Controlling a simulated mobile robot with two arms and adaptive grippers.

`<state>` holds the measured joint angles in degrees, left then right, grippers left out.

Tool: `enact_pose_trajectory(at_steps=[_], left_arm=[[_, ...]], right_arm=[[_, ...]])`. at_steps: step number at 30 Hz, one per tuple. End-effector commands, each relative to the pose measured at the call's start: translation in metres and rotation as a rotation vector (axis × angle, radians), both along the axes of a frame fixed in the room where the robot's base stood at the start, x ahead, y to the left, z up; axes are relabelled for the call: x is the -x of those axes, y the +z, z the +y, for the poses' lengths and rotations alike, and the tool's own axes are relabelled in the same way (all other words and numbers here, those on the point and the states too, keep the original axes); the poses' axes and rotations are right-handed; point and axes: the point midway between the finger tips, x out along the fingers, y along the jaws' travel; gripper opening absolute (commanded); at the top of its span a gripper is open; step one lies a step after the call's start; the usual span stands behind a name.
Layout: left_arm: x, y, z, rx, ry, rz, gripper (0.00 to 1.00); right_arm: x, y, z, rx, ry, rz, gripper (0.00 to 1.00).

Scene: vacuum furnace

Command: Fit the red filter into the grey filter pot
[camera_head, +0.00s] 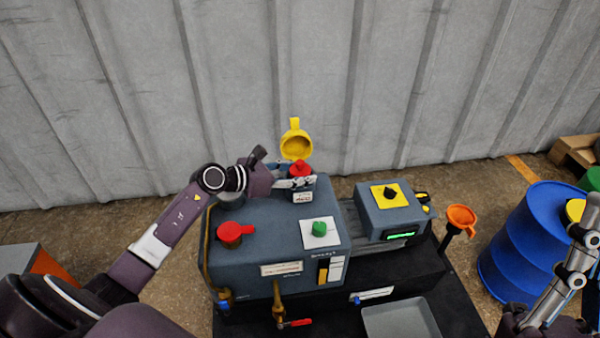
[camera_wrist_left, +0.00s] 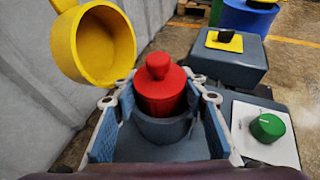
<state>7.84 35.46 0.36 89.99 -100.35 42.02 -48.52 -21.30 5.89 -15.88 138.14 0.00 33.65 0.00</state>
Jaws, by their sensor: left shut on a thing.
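The red filter (camera_head: 299,168) has a round knob on top and stands upright at the back of the grey-blue machine. In the left wrist view the red filter (camera_wrist_left: 160,88) sits in the mouth of the grey filter pot (camera_wrist_left: 165,128), with its upper part above the rim. My left gripper (camera_head: 297,183) is at the filter, and its two blue-padded fingers (camera_wrist_left: 160,105) stand on either side of it, shut on it. The filter's lower part is hidden in the pot. Part of my right gripper (camera_head: 570,270) shows at the right edge; its jaw state is unclear.
A yellow lid (camera_head: 296,145) stands open behind the pot. The machine (camera_head: 265,240) carries a red knob (camera_head: 235,232) and a green knob (camera_head: 319,228). A box with a yellow plate (camera_head: 378,196), an orange funnel (camera_head: 461,218) and a blue barrel (camera_head: 520,245) stand to the right.

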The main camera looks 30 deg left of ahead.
Motion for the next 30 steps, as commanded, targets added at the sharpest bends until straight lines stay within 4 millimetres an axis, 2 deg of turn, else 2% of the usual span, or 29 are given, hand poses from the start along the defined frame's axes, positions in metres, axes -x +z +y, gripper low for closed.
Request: enact_pose_trajectory(at_steps=[1, 27, 28, 30], left_arm=[[0.0067, -0.0176, -0.0033, -0.011, -0.012, 0.032, 0.13], [0.0066, -0.0194, -0.0034, -0.010, -0.012, 0.031, 0.13], [0.0066, -0.0193, -0.0035, -0.010, -0.012, 0.031, 0.43], [0.0066, -0.0193, -0.0035, -0.010, -0.012, 0.031, 0.50]], right_arm=[[0.0000, -0.0012, 0.0001, 0.000, 0.000, 0.000, 0.00], [0.0045, -0.0034, -0.0011, -0.007, 0.001, -0.010, 0.00], [0.0046, -0.0032, -0.0012, -0.008, 0.001, -0.011, 0.00], [0.0046, -0.0032, -0.0012, -0.008, 0.001, -0.011, 0.00]])
